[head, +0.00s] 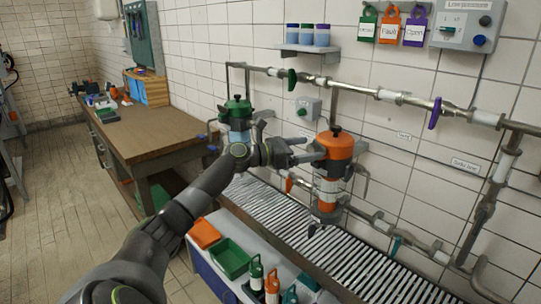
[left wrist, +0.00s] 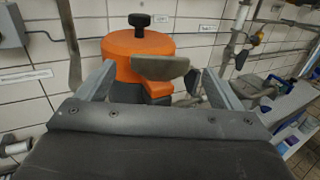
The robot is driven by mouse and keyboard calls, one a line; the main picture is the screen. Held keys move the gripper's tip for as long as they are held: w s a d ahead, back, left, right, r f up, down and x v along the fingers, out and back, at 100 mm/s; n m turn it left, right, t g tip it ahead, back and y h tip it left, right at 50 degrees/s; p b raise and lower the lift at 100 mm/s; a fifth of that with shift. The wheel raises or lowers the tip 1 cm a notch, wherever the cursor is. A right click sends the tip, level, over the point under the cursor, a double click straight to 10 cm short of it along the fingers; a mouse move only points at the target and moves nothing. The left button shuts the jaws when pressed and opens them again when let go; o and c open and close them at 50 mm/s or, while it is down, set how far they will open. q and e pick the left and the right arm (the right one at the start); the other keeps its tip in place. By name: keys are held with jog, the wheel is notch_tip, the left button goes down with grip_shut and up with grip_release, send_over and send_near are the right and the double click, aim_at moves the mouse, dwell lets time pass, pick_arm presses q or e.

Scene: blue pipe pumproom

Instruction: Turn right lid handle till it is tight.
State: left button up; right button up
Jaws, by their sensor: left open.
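The right filter has an orange lid (head: 336,145) with a black knob on top, above a clear and orange body. In the left wrist view the orange lid (left wrist: 130,45) is straight ahead, with a grey-olive paddle-shaped handle (left wrist: 160,67) at its front. My left gripper (head: 300,150) is open, just left of the orange lid in the head view. In the left wrist view its fingers stand on both sides of the handle, with gaps showing. I cannot tell how tight the lid is. My right gripper is not in view.
A green-lidded filter (head: 237,108) stands to the left. Pipes with a green valve handle (head: 292,77) and a purple one (head: 435,112) run along the tiled wall. A slatted grate (head: 290,220) lies below. A green bin (head: 230,258) and small bottles stand in front.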

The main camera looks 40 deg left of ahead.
pick_arm(q)
jog(key=p+v, duration=1.3)
jog(key=v, duration=0.2)
jog(key=shift+s+p, duration=0.15)
jog(key=shift+p, duration=0.25)
dwell(0.9)
